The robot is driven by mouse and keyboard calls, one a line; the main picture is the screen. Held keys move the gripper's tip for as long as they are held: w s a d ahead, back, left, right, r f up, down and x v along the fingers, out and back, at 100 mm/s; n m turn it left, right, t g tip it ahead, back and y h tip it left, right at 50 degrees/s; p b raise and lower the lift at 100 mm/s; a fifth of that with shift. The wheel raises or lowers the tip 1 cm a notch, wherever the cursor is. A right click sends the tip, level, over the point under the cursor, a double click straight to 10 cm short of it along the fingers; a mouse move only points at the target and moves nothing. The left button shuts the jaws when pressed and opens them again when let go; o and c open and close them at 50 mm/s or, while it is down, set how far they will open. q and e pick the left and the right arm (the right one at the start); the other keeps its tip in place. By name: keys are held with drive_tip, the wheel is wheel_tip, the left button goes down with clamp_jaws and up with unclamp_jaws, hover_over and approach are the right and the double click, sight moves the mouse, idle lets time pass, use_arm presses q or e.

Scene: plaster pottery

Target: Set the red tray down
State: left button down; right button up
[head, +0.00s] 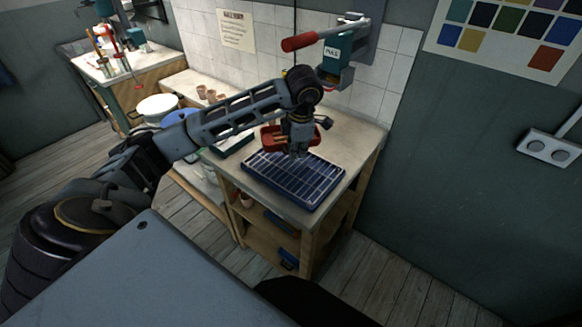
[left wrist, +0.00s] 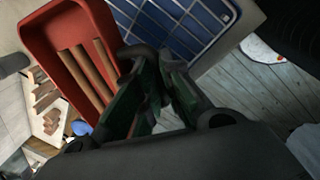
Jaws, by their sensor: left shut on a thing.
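The red tray (head: 266,140) is held above the bench in the head view, with several brown stick-like pieces in it. In the left wrist view the red tray (left wrist: 42,42) fills the upper left, its near wall at the fingers. My left gripper (head: 296,153) points down and is shut on the tray's wall; the gripper hides part of the tray in the head view. My left gripper's green fingers (left wrist: 153,70) show in the wrist view. My right gripper is not in view.
A blue gridded rack (head: 290,182) lies on the bench top (head: 352,143), below and in front of the tray. A teal press with a red handle (head: 300,41) is mounted on the wall behind. Small clay pots (head: 211,95) stand at the back left. The bench's right side is clear.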

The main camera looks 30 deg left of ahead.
use_arm(q)
drive_tip(key=shift+w+a+m, duration=0.1)
drive_tip(key=shift+a+m, duration=0.15)
drive_tip(key=shift+m, duration=0.05)
drive_tip(key=shift+m, duration=0.3)
idle(0.3)
hover_over(295, 178)
drive_tip(key=shift+d+f+p, duration=0.15)
drive_tip(key=shift+f+p, duration=0.25)
drive_tip(key=shift+f, duration=2.7)
drive_tip(key=shift+s, duration=0.2)
drive_tip(key=shift+f, duration=1.9)
drive_tip(key=c, duration=1.5)
unclamp_jaws()
drive_tip(key=shift+c, duration=0.2)
drive_tip(key=shift+r, duration=0.15)
